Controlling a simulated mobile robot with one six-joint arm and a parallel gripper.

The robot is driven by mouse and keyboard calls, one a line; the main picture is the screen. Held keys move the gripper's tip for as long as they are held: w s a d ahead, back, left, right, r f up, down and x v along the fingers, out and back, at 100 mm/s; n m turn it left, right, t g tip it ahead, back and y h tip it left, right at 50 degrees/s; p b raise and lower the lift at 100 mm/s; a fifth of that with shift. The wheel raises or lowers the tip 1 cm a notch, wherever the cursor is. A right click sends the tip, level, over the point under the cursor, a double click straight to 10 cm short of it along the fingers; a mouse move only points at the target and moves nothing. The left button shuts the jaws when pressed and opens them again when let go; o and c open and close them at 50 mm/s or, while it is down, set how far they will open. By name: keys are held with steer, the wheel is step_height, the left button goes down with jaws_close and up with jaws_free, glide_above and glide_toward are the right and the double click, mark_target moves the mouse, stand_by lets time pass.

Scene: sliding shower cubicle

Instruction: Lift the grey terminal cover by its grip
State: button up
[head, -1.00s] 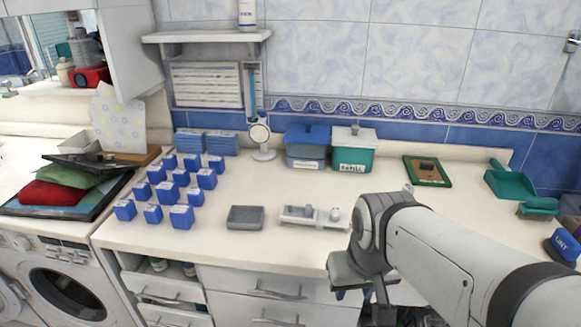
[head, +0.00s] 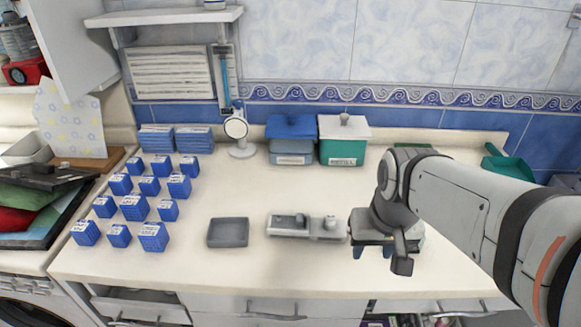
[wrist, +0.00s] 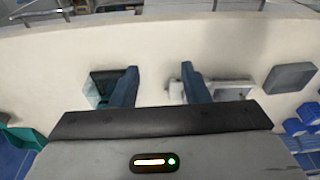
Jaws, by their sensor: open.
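A pale low unit (head: 318,236) lies on the counter just left of my gripper. The raised grey piece with a small knob (head: 289,221) on its left half looks like the terminal cover and its grip, but it is small and I cannot be certain. My gripper (head: 386,250) is open and empty above the counter, right of the unit. In the wrist view my gripper (wrist: 160,70) has its two blue fingers apart over bare counter. The unit (wrist: 228,88) shows there beside the right finger, partly hidden by it.
An empty grey tray (head: 228,233) lies left of the unit. Several blue boxes (head: 133,207) stand farther left. Blue-lidded (head: 291,140) and white-lidded (head: 343,139) bins stand at the back. In the wrist view, a dark square object (wrist: 101,88) lies by the left finger.

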steer(key=w+a+r+g+p, duration=0.1)
steer(key=w+a+r+p, duration=0.1)
steer(key=w+a, duration=0.55)
steer(key=g+p, duration=0.1)
steer(key=p, duration=0.1)
glide_above(300, 216)
steer(key=shift+s+a+f+m, duration=0.1)
steer(key=shift+s+f+m, duration=0.1)
steer(key=shift+f, duration=0.3)
steer(key=shift+s+f+m, duration=0.15)
steer(key=shift+f+m, duration=0.05)
steer(key=shift+f, duration=0.3)
steer(key=shift+w+a+f, duration=0.1)
steer(key=shift+f, duration=0.25)
steer(key=f, duration=0.3)
steer(key=f+p, duration=0.1)
steer(key=f, duration=0.3)
steer(key=shift+w+d+f, duration=0.1)
steer(key=shift+w+d, duration=0.1)
jaws_close()
